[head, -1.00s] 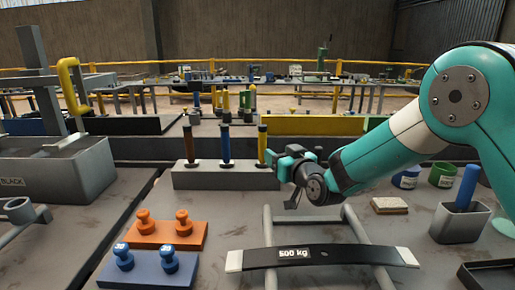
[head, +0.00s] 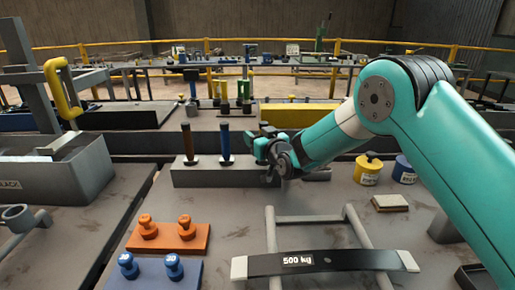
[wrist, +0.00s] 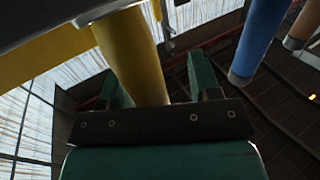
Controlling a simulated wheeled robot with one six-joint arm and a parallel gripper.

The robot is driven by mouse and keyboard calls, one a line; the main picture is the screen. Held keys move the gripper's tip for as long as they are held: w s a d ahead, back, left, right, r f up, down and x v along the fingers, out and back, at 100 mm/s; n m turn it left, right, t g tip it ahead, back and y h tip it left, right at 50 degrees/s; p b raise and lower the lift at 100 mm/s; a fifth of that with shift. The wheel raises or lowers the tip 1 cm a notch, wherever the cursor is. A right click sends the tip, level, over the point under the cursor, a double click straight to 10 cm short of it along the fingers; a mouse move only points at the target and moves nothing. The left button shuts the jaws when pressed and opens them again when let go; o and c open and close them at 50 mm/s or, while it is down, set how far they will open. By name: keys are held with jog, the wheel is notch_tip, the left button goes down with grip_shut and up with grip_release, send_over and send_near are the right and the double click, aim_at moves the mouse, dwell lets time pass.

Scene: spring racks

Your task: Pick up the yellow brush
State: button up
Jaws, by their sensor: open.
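The yellow brush shows in the wrist view as a yellow handle (wrist: 135,55) between the two green fingers of my gripper (wrist: 160,85). In the head view my gripper (head: 262,147) is at the right part of the grey block (head: 215,178) and hides the yellow brush. The jaws are open around the handle; whether either finger touches it I cannot tell. A blue handle (head: 225,143) and a brown handle (head: 188,142) stand upright in the same block, left of my gripper. The blue handle (wrist: 258,40) and brown handle (wrist: 303,22) also show in the wrist view.
In front lie a 500 kg bar (head: 330,262) on a grey frame, an orange base (head: 168,240) and a blue base (head: 150,275) with knobs. A yellow pot (head: 367,170), a blue pot (head: 404,170) and a pad (head: 390,203) are at the right. A grey bin (head: 60,175) stands left.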

jog(key=shift+d, duration=0.3)
jog(key=c, duration=1)
jog(key=shift+r, duration=0.1)
